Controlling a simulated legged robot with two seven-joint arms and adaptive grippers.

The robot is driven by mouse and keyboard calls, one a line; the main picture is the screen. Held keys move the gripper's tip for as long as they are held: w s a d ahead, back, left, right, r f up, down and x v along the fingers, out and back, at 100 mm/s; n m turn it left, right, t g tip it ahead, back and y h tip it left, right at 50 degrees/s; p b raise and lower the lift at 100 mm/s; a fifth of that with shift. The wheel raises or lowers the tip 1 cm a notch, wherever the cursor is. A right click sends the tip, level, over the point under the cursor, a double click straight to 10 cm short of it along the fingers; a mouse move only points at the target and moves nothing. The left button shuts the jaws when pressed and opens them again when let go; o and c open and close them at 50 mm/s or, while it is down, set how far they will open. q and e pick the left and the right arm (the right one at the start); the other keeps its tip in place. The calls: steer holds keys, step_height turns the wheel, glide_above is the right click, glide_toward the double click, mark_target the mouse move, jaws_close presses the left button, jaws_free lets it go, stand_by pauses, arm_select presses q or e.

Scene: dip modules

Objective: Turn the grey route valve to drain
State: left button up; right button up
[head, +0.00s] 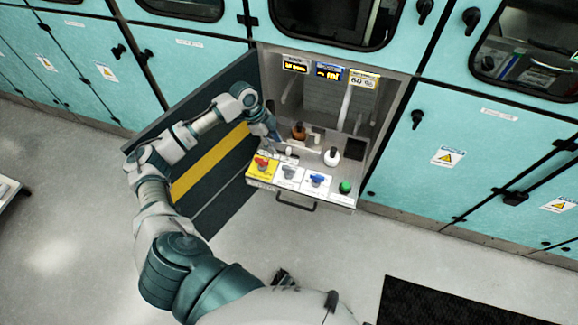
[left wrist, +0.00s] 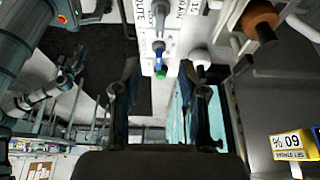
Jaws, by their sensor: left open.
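The grey route valve (head: 289,172) sits on a white plate in the open cabinet's pull-out panel, between a red valve (head: 262,163) on yellow and a blue valve (head: 317,180). In the left wrist view the grey valve's lever (left wrist: 158,14) shows at the top edge, with printed labels on both sides; only part of DRAIN is readable. My left gripper (head: 274,138) is above the back of the panel, near the valves. Its two fingers (left wrist: 158,88) are apart with nothing between them. No contact with the grey valve shows. My right gripper is not in view.
A green button (head: 345,187) is at the panel's right end. The open dark door (head: 215,150) is left, close to my arm. Displays (head: 330,72) hang above.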

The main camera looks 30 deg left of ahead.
mark_target(288, 167)
arm_select(q)
steer(key=x, duration=0.6)
steer(key=b+x, duration=0.1)
steer(key=x, duration=0.5)
steer(key=shift+a+f, duration=0.1)
steer(key=shift+f, duration=0.35)
steer(key=shift+d+f, duration=0.4)
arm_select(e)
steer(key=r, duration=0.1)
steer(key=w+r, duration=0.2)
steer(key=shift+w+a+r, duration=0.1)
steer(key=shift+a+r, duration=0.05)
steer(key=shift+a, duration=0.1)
arm_select(q)
steer(key=shift+a, duration=0.15)
steer(key=shift+c, duration=1.4)
steer(key=shift+a, duration=0.1)
jaws_close()
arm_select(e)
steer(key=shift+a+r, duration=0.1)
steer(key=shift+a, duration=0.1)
